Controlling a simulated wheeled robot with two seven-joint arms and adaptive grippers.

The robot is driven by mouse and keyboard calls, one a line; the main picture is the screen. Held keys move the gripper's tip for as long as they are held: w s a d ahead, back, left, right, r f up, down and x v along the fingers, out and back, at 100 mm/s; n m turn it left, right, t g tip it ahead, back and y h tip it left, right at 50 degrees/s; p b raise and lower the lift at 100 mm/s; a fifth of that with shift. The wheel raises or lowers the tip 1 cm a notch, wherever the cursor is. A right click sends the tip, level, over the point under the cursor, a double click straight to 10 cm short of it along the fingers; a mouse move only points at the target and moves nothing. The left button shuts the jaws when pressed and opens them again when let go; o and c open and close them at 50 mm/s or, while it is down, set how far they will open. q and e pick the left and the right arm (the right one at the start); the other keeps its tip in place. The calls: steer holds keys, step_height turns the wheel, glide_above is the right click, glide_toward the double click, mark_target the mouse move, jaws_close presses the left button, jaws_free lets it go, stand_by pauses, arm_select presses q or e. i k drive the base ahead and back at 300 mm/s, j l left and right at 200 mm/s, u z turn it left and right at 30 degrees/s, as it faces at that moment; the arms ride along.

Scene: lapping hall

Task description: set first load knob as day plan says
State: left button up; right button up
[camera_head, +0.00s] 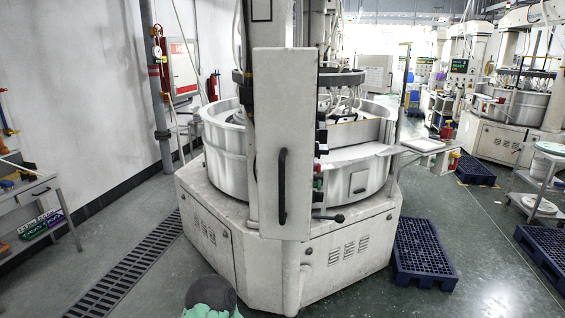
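A white lapping machine (225,225) with a wide silver drum (226,150) stands in the middle of the head view. A tall white cabinet (283,110) with a black handle (282,187) rises at its front. Small red, green and black controls (318,185) show edge-on along the cabinet's right side. They are too small to tell which is a load knob or how any is set. I cannot make out a day plan. Neither of my grippers is in view.
Blue pallets (424,250) lie on the floor to the right of the machine. A floor grate (130,268) runs along its left. A grey rounded thing with pale green cloth (210,295) is at the bottom edge. A side table (28,190) stands at the left wall.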

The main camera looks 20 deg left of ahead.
mark_target(319, 149)
steer(key=l+u, duration=0.4)
steer(key=i+l+u, duration=0.1)
steer(key=l+u, duration=0.3)
steer(key=j, duration=0.1)
